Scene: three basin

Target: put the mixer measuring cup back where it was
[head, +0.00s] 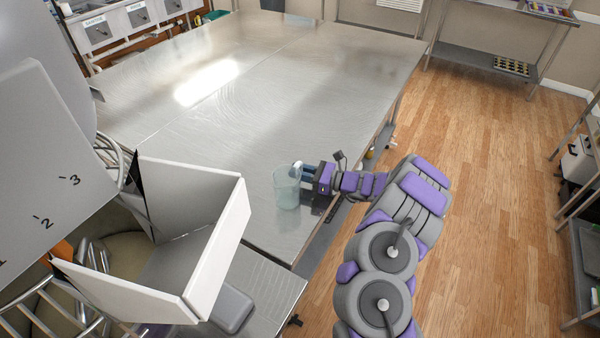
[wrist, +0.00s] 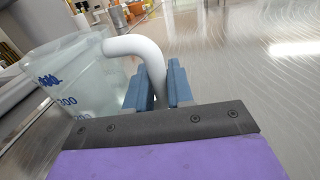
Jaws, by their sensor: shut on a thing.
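The measuring cup (head: 286,188) is clear, with a white handle, and is at the near right part of the steel table. In the wrist view the cup (wrist: 75,85) shows blue markings, and its curved white handle (wrist: 140,50) runs down between my fingers. My gripper (head: 307,174) is shut on the handle from the right side of the cup; its blue fingers also show in the wrist view (wrist: 163,88). The cup looks about upright. I cannot tell whether its base touches the table. The mixer (head: 40,170) is at the left, marked with 2 and 3.
The steel table (head: 300,90) is wide and mostly bare beyond the cup. A white open chute (head: 215,240) on the mixer juts out to the left of the cup. A small grey block (head: 232,308) lies below it. Wooden floor (head: 480,150) is open at the right; shelves stand along the right edge.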

